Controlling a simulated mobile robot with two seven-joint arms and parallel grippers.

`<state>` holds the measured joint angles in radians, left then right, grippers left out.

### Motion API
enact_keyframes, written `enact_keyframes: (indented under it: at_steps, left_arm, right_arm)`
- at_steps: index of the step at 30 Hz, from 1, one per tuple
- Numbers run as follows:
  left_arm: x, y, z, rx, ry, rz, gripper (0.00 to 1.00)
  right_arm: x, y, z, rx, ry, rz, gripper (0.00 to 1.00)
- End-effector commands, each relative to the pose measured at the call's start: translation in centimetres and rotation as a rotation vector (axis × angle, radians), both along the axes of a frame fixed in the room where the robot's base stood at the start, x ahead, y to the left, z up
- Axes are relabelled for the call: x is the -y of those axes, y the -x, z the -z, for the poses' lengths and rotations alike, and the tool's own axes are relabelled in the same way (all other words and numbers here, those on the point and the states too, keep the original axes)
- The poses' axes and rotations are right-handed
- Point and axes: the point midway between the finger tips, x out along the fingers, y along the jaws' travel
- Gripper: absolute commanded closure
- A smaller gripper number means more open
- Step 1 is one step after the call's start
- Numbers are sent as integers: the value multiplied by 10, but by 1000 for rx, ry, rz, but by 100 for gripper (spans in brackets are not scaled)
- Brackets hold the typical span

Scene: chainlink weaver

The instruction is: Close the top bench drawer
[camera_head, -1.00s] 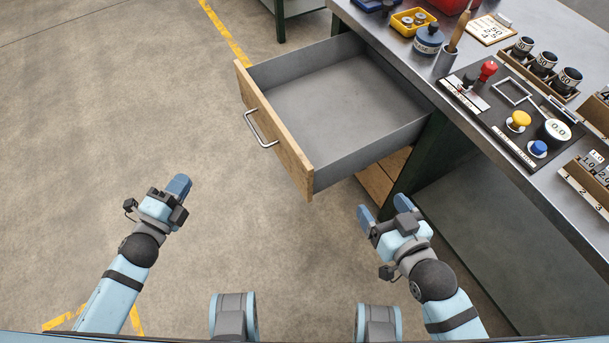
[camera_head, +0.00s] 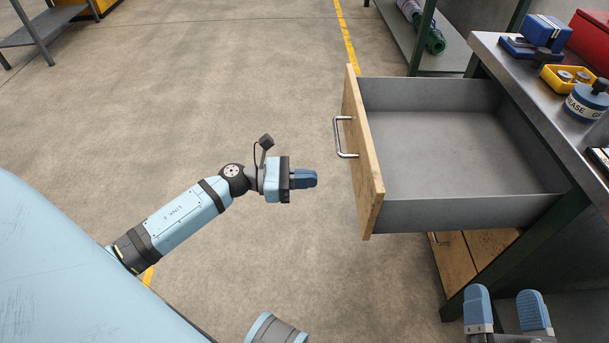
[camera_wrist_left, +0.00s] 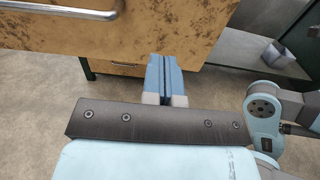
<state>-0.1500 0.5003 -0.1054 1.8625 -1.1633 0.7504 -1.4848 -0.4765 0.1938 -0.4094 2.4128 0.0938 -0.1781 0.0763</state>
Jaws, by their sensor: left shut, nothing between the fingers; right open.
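The top bench drawer (camera_head: 455,212) is pulled far out and empty. It has a grey metal body and a wooden front (camera_head: 360,150) with a metal bar handle (camera_head: 340,138). My left gripper (camera_head: 314,178) is shut and empty, pointing right at the drawer front, a short gap away and lower in the picture than the handle. In the left wrist view its blue fingers (camera_wrist_left: 163,75) are together before the wooden front (camera_wrist_left: 150,30), with the handle (camera_wrist_left: 70,10) at upper left. My right gripper (camera_head: 508,308) is open at the lower right, near the bench leg; its wrist is cut off.
The bench top (camera_head: 510,60) carries a blue vise-like object (camera_head: 540,35), a yellow bin (camera_head: 568,76), a grease tin (camera_head: 588,100) and a red box (camera_head: 592,40). A lower wooden drawer (camera_head: 465,270) sits beneath. The floor left of the drawer is clear.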

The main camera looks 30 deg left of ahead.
Motion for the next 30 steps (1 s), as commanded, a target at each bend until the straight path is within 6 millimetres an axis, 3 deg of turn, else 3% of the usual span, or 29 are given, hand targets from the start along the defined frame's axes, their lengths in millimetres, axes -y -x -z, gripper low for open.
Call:
enact_keyframes:
  at_steps: [6,12,19,30]
  left_arm:
    - [41,-28,0,2,5,1,100]
    - [68,-45,0,0,4,1,100]
    - [80,-54,0,-2,4,-1,100]
    - [81,-54,0,-2,4,-1,100]
  right_arm:
    - [-2,1,-6,31,-21,-9,20]
    - [-3,2,-7,43,-31,-15,20]
    - [-4,1,-4,28,-27,-18,20]
    - [-4,1,-4,28,-26,-17,20]
